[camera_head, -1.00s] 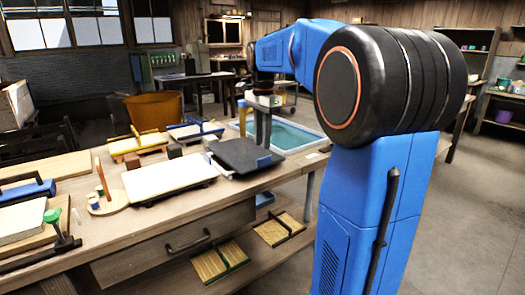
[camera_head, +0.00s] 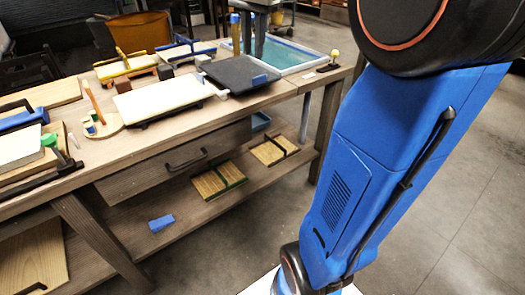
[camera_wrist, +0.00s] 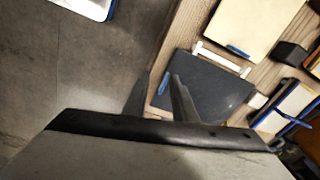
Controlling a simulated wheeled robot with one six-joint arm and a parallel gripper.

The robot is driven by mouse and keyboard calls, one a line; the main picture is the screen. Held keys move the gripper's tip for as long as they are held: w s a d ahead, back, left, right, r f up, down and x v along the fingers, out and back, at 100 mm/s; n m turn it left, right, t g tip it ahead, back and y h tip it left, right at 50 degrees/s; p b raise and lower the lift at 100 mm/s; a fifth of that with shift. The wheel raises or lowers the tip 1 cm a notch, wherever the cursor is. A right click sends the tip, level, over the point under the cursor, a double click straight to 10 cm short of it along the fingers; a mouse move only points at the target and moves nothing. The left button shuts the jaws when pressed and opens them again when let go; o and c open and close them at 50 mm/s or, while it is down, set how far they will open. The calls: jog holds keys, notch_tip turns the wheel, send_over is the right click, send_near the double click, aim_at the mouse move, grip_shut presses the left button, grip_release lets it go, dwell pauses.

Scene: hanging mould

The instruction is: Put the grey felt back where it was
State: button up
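The grey felt (camera_head: 238,73) is a flat dark grey sheet with a blue tab (camera_head: 260,80) on its near right edge. It lies toward the right of the bench. In the wrist view the grey felt (camera_wrist: 208,92) is partly covered by one finger, and its blue tab (camera_wrist: 164,84) shows beside the fingertips. My gripper (camera_wrist: 159,78) is open, with a clear gap between the fingers and nothing seen in it. In the head view my gripper (camera_head: 254,35) is above and behind the felt, apart from the tab. The felt's underside is hidden.
A cream board (camera_head: 163,97) lies left of the felt, close to it. A blue-green tray (camera_head: 278,55) is behind. Several frames and blocks crowd the bench's back and left. A lower shelf (camera_head: 190,222) holds small boards. Open floor lies in front.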

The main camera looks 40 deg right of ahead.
jog(key=s+a+f+n+t, duration=0.2)
jog(key=s+a+f+n, duration=0.4)
jog(key=s+f, duration=0.4)
jog(key=s+a+f+n+t, duration=0.1)
jog(key=s+a+f+n, duration=0.5)
jog(key=s+f, duration=0.5)
jog(key=s+n, duration=0.1)
jog(key=n, duration=0.1)
jog(key=shift+s+a+f+n+t, duration=0.15)
jog(key=shift+s+a+n+t, duration=0.15)
jog(key=shift+s+a+t, duration=0.1)
